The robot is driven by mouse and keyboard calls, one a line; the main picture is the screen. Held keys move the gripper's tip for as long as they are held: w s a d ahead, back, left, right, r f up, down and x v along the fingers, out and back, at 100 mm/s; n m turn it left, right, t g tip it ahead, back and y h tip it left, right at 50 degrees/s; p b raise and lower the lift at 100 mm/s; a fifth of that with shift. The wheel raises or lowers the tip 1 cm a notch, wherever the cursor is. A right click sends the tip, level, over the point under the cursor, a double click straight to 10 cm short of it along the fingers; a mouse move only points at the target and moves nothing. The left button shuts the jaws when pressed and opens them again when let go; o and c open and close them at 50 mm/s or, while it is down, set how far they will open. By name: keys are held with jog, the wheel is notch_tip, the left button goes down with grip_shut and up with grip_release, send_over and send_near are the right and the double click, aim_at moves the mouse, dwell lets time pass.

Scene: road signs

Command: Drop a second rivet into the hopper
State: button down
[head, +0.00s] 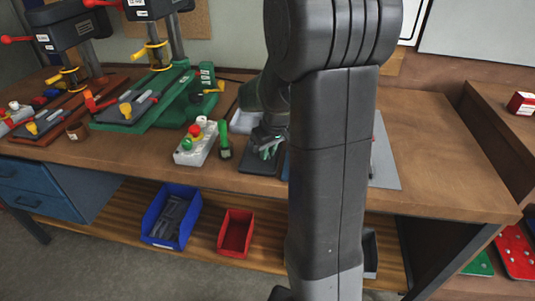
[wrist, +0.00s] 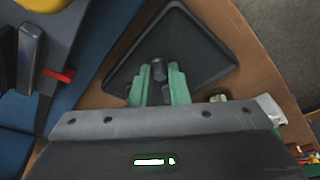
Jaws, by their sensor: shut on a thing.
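My gripper (wrist: 159,84) has green fingers and is shut on a small dark rivet (wrist: 158,69), which sticks out between the fingertips. In the wrist view the gripper is over a shallow black tray (wrist: 196,40) on the wooden bench. In the head view my gripper (head: 268,148) is just left of my arm, low above the black tray (head: 258,168). I cannot pick out the hopper with certainty; a blue piece with a red tab (wrist: 57,75) shows at left in the wrist view. My arm hides part of the bench.
A grey control box (head: 195,148) with red and yellow buttons and a green-topped item (head: 224,140) stand left of the gripper. Green and red presses (head: 150,100) stand further left. Blue (head: 172,215) and red (head: 235,232) bins sit on the lower shelf. The bench's right end is clear.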

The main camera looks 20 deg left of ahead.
notch_tip(320, 180, up, 10)
dwell(0.4)
